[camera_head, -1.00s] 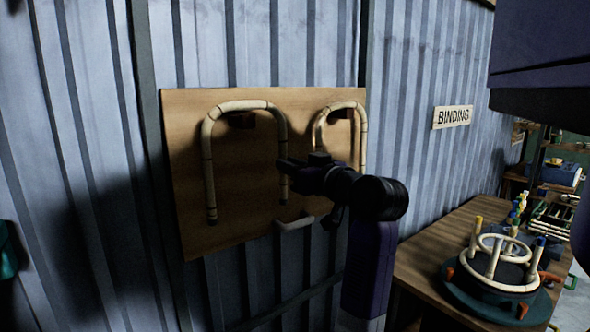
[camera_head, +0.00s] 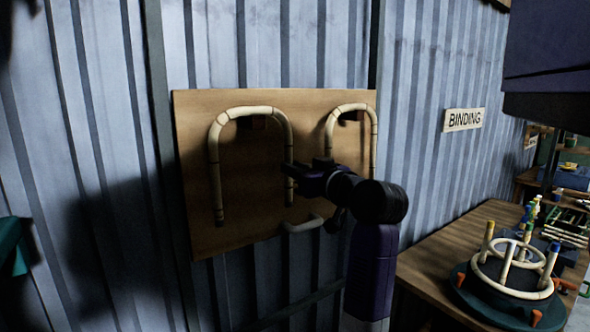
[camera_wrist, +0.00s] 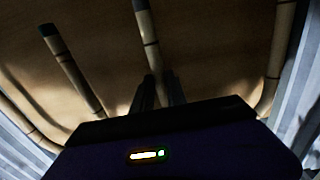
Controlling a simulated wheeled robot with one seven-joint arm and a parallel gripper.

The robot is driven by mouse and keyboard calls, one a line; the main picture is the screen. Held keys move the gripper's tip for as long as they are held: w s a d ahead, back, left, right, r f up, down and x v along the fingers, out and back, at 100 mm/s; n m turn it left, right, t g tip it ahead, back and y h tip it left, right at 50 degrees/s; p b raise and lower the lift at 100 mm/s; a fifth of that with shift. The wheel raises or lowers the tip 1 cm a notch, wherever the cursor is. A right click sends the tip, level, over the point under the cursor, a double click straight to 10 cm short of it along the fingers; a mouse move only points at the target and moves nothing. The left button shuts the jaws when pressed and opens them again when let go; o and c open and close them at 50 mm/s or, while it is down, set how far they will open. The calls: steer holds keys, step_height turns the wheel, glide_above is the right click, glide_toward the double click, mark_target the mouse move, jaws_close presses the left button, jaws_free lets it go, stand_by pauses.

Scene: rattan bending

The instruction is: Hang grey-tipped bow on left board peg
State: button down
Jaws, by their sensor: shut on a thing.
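The grey-tipped bow (camera_head: 214,165) is a pale rattan U, arch up, in front of the left half of the tan board (camera_head: 232,238). My gripper (camera_head: 289,172) is shut on its right leg. The dark left peg (camera_head: 246,123) shows partly just under the arch; I cannot tell whether the arch bears on it. In the wrist view, the fingers (camera_wrist: 157,90) close around one leg (camera_wrist: 149,40), and the other grey-tipped leg (camera_wrist: 68,62) is to the left.
A second bow (camera_head: 354,106) is at the right peg (camera_head: 350,116), partly behind my arm. A pale handle-like piece (camera_head: 303,224) is at the board's lower edge. A bench (camera_head: 440,245) at right carries a round jig (camera_head: 497,307) with rattan rings. A BINDING sign (camera_head: 463,119) is on the wall.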

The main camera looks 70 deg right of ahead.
steer(key=c, duration=1.3)
jaws_free()
steer(key=shift+o, duration=0.2)
steer(key=b+v, duration=0.1)
steer(key=v, duration=0.7)
steer(key=shift+f+b, duration=0.15)
steer(key=shift+b, duration=0.9)
steer(key=b, duration=0.3)
steer(key=shift+s+a+b, duration=0.2)
steer(key=shift+s+b, duration=0.05)
steer(key=shift+b, duration=0.05)
steer(key=b+v, duration=0.1)
steer(key=b, duration=0.4)
steer(key=shift+s+a, duration=0.25)
steer(key=shift+s, duration=0.1)
